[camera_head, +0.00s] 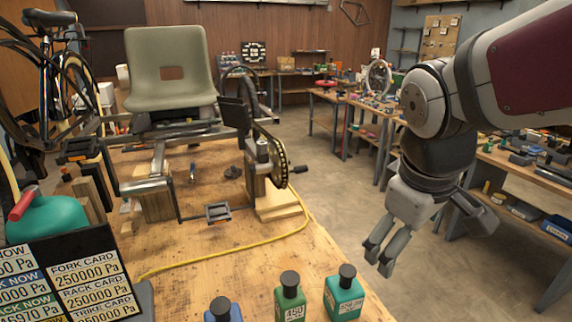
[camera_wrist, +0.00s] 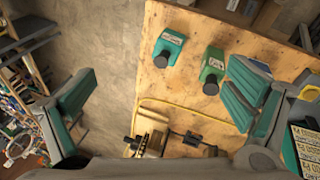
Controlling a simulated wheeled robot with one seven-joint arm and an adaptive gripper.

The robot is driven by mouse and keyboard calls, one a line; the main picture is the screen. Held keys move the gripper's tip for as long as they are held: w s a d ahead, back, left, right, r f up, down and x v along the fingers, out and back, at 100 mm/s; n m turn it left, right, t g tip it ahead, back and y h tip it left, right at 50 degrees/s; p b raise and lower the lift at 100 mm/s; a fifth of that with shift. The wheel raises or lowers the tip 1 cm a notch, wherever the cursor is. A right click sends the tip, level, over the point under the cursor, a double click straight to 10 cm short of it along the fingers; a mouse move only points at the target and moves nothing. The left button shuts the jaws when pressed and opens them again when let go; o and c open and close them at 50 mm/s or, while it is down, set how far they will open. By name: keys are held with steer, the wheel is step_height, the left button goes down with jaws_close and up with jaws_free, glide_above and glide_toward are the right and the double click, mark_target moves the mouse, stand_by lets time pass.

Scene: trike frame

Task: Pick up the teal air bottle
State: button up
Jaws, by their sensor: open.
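A teal bottle (camera_head: 343,299) with a black cap and a white label stands near the right front corner of the wooden bench. It also shows in the wrist view (camera_wrist: 170,46), at the top between my spread fingers. A larger rounded teal vessel (camera_head: 50,222) with a red handle stands at the far left, partly behind a dark card board. My gripper (camera_head: 378,259) is open and empty, pointing down just off the bench's right edge, above and beyond the teal bottle in the head view. Its two fingers are wide apart in the wrist view (camera_wrist: 160,100).
A green bottle (camera_head: 290,300) and a blue bottle (camera_head: 222,311) stand left of the teal bottle. The trike frame with a grey seat (camera_head: 170,65) fills the back of the bench (camera_head: 325,255). A yellow hose (camera_head: 225,258) crosses the bench. Floor is open at right.

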steer(key=w+f+n+g, duration=0.2)
steer(key=w+f+n, duration=0.55)
steer(key=w, duration=0.25)
steer(key=n+g+y, duration=0.1)
steer(key=n+y, duration=0.1)
steer(key=n, duration=0.5)
glide_above(345, 283)
steer(key=w+d, duration=0.1)
steer(key=shift+m, duration=0.25)
steer(key=f+p, duration=0.1)
steer(key=f, duration=1.1)
steer(key=shift+w+f, duration=0.1)
steer(key=shift+w, duration=0.1)
steer(key=shift+w+f, duration=0.1)
steer(key=shift+f, duration=0.55)
step_height(345, 283, down, 13)
steer(key=shift+a+r+p, duration=0.1)
steer(key=shift+p, duration=0.55)
steer(key=c, duration=2)
steer(key=shift+r, duration=0.1)
steer(key=shift+c, duration=0.2)
